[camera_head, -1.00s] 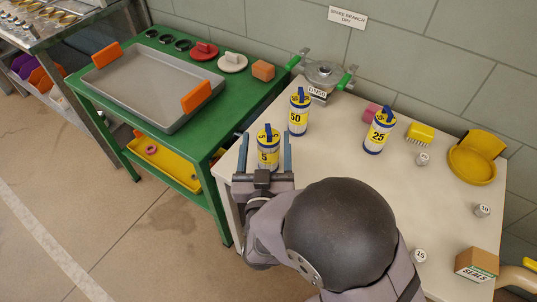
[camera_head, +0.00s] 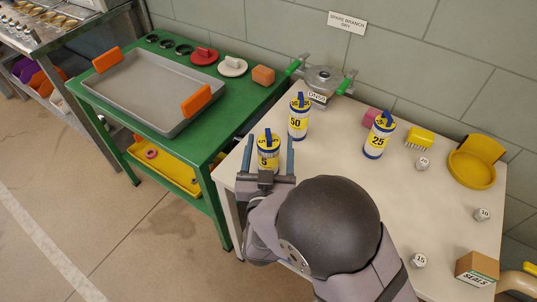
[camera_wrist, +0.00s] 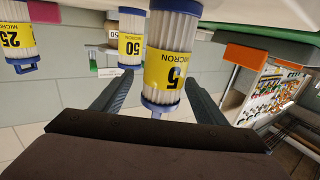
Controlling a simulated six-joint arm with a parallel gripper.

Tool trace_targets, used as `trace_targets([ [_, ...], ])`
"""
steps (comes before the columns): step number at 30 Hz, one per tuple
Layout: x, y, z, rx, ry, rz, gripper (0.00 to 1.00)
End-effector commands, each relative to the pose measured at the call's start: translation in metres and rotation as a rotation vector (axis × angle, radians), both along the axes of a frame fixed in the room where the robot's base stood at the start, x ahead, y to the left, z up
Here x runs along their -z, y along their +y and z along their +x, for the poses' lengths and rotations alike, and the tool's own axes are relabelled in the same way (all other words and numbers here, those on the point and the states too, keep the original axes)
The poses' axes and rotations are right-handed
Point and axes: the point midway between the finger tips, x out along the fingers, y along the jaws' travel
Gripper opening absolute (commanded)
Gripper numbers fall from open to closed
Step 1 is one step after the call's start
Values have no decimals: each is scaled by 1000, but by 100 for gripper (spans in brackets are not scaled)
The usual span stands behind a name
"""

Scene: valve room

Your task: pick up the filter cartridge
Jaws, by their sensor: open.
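Three white filter cartridges with yellow labels and blue caps stand upright on the pale table. The 5 micron cartridge (camera_head: 268,160) is nearest my gripper (camera_head: 270,140). The 50 micron cartridge (camera_head: 298,124) stands just behind it, and the 25 micron cartridge (camera_head: 376,143) farther right. My gripper is open, its two fingers on either side of the 5 micron cartridge, with gaps showing. In the wrist view, the picture is upside down; the 5 micron cartridge (camera_wrist: 166,72) lies between the fingers, with the 50 micron (camera_wrist: 130,42) and 25 micron (camera_wrist: 18,38) to its left.
A metal housing with green handles (camera_head: 323,78) is at the table's back. A yellow brush (camera_head: 419,138), yellow scoop (camera_head: 471,168), small numbered pieces and a seals box (camera_head: 477,268) lie right. A green bench (camera_head: 207,148) with a grey tray (camera_head: 150,97) adjoins left.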

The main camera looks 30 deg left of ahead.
Motion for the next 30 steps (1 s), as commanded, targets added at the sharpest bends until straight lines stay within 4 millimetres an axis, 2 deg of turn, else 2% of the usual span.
trace_targets([
  [7, -1, 16, 25, 3, 0, 0, 66],
  [17, -1, 19, 30, 0, 0, 0, 66],
  [23, -1, 19, 30, 1, 0, 0, 21],
  [24, -1, 19, 30, 1, 0, 0, 18],
  [30, -1, 19, 30, 1, -1, 0, 18],
])
